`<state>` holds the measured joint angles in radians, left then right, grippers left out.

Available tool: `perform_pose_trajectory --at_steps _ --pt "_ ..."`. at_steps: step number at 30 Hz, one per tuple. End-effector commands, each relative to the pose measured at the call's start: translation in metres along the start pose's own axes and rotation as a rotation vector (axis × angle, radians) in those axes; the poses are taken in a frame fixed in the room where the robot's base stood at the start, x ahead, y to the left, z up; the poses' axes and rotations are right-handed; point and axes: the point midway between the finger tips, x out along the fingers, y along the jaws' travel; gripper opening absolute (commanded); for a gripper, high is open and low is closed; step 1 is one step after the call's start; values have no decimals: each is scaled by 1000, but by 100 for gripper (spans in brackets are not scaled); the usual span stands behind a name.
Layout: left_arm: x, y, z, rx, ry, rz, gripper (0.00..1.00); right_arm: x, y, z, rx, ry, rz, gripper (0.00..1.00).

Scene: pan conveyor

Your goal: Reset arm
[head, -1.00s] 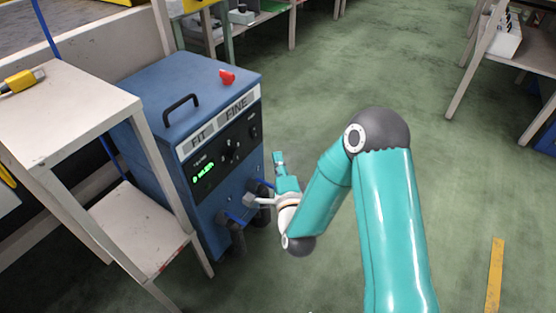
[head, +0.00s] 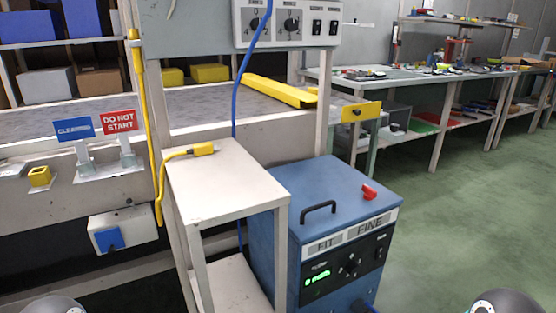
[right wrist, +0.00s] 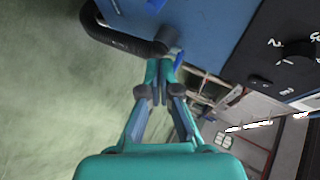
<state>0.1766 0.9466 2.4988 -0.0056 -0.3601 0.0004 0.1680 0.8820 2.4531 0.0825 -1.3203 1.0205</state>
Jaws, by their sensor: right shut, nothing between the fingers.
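My right gripper (right wrist: 161,78) shows in the right wrist view, with its fingers shut and nothing held. Its tips point toward the blue machine's lower part (right wrist: 215,20), close to a thick black hose (right wrist: 115,38); I cannot tell whether they touch it. In the head view neither gripper shows. Only grey rounded joints of my arms show at the bottom left and bottom right edges.
The blue machine (head: 285,215) stands at centre right, a red piece (head: 369,191) on top. A pale side table (head: 200,185) carries a yellow connector (head: 203,149). A conveyor (head: 215,113) runs behind. Green floor (head: 460,220) is free at right.

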Motion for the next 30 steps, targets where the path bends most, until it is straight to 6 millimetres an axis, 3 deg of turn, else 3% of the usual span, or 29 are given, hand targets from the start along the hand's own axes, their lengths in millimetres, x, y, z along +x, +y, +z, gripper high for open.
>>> perform_pose_trajectory --at_steps 1,3,6,10,16,17,18,26,30 --pt "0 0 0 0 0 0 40 -4 32 21 -99 -88 113 0" --pt "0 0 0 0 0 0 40 -18 72 48 -256 -230 251 0" --pt "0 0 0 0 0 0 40 -43 116 76 -455 -433 388 0" --pt "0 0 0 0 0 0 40 -80 153 99 -668 -675 485 0" --pt "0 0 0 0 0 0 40 -128 184 115 -945 -1002 508 0" --pt "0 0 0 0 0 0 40 -130 184 115 -985 -1022 490 0" --pt "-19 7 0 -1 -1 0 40 -138 166 111 -981 -1015 489 0" --pt "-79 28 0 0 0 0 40 -168 111 101 -975 -1010 491 0" --pt "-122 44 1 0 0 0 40 -190 72 94 -975 -1009 491 0"
